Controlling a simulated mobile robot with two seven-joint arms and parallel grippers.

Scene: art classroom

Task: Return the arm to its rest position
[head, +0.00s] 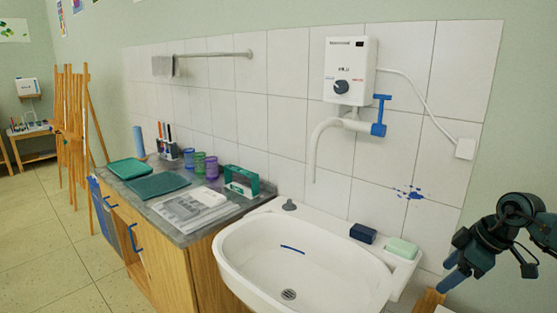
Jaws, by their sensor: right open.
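My right gripper (455,268) is at the right edge of the head view, in front of the tiled wall and to the right of the sink. It points left and down. Its jaws are open, and I see nothing between them. It is apart from the green soap bar (402,248) on the sink's rim. My left gripper is not in view.
The white sink (240,262) fills the lower middle, with a dark blue block (363,233) on its rim. A water heater (350,70) hangs above. The counter (165,208) at left holds trays, cups and papers. Wooden easels (75,130) stand further left.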

